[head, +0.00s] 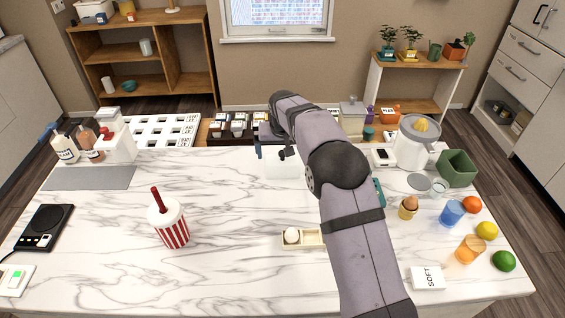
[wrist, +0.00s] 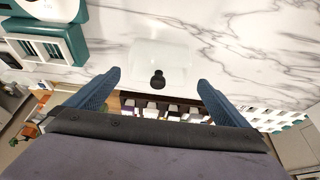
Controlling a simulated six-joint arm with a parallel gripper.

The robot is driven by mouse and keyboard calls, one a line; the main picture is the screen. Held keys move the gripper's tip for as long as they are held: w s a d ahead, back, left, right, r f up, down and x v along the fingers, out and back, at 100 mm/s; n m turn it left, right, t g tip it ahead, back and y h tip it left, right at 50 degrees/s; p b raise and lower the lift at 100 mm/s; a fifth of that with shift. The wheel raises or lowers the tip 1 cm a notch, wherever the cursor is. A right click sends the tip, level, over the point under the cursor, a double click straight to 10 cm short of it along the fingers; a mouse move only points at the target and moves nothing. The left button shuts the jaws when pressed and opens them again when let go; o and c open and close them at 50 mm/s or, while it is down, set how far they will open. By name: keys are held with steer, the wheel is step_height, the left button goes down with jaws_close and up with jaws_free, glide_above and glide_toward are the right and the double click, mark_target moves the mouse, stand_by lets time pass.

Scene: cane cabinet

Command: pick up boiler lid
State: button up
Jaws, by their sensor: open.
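The boiler lid looks like a clear, whitish cover with a black knob. In the wrist view the lid (wrist: 150,58) lies on the marble counter, with its knob between my two blue fingers. In the head view the lid (head: 284,170) is near the back edge of the counter, partly hidden by my arm. My gripper (wrist: 158,79) is open and empty, with one finger on each side of the knob and gaps on both sides. In the head view my gripper (head: 275,153) is over the lid's far part. I cannot tell its exact height above the lid.
A teal appliance (wrist: 52,38) stands left of the lid in the wrist view, mostly hidden by my arm in the head view. An egg tray (head: 314,240) and a striped cup (head: 173,228) stand nearer the front. Boxes (head: 228,127) line the back edge.

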mark_target(283, 156)
steer(key=shift+p+x, duration=1.55)
steer(key=shift+x, duration=1)
steer(key=shift+d, duration=0.1)
steer(key=c, duration=0.8)
